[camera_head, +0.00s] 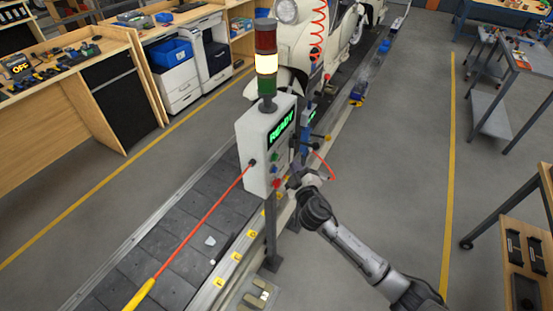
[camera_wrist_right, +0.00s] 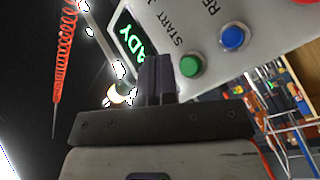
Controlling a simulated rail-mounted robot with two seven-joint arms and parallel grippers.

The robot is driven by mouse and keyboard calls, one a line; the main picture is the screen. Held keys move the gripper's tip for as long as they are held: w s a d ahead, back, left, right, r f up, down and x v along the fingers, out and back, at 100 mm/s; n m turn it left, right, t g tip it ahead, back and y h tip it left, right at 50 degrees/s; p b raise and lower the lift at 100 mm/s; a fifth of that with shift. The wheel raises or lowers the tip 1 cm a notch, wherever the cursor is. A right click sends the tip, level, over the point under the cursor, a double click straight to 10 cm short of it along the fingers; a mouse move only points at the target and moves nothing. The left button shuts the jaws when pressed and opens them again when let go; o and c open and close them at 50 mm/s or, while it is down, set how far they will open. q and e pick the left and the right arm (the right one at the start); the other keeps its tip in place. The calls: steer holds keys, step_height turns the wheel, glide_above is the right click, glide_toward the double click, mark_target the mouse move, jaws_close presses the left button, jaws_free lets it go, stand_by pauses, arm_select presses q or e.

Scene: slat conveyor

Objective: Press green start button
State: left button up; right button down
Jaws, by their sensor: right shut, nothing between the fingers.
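The green start button (camera_wrist_right: 190,66) sits on the white control box (camera_head: 256,150), below the label START; it also shows in the head view (camera_head: 274,157). The box's display (camera_wrist_right: 127,33) glows green and reads READY in the head view. A blue button (camera_wrist_right: 232,37) is beside the green one, and a red button (camera_wrist_right: 304,2) is cut off at the top right edge. My right gripper (camera_wrist_right: 158,70) is shut and empty, its fingertips just left of the green button in the wrist view. Whether they touch the panel cannot be told. My left gripper is not in view.
A stack light (camera_head: 266,62) with its middle section lit stands on the box. A red cable with a yellow handle (camera_head: 140,295) runs from the box over the slat conveyor (camera_head: 120,262).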

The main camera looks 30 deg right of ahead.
mark_target(275, 158)
steer(key=w, duration=0.1)
steer(key=w+a, duration=0.1)
steer(key=shift+w+a+b, duration=0.15)
steer(key=shift+w+b, duration=0.15)
steer(key=shift+b, duration=0.1)
stand_by(0.7)
stand_by(0.7)
steer(key=shift+w+a, duration=0.1)
steer(key=shift+w, duration=0.05)
stand_by(0.5)
steer(key=shift+w+a, duration=0.1)
steer(key=shift+w, duration=0.15)
stand_by(0.5)
